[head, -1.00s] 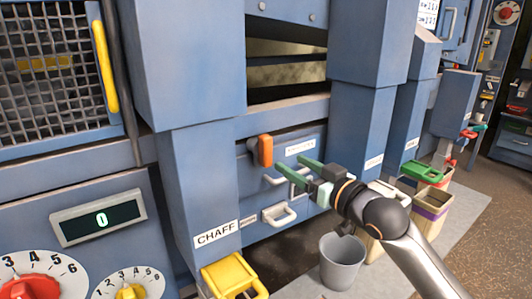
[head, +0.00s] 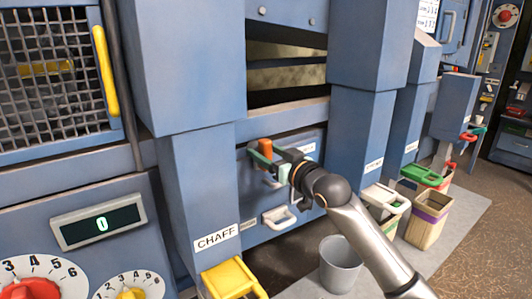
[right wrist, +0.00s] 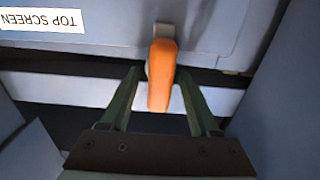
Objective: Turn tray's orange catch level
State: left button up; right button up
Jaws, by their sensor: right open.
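The orange catch (head: 265,147) stands upright on the front of the blue tray (head: 312,137), partly hidden by my gripper in the head view. In the right wrist view the catch (right wrist: 161,75) hangs from a grey mount, between my two green fingers. My right gripper (head: 264,164) is open, with one finger on each side of the catch. Gaps show on both sides, so it does not look gripped. The tray's label (right wrist: 42,19) reads TOP SCREEN, upside down in the right wrist view. My left gripper is not in view.
A lower drawer handle (head: 279,217) sits below the catch. A blue CHAFF chute (head: 205,190) stands close on the left, another blue column (head: 357,140) on the right. A grey bucket (head: 340,264) and a bin (head: 427,222) stand on the floor.

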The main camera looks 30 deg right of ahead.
grip_shut()
dwell(0.4)
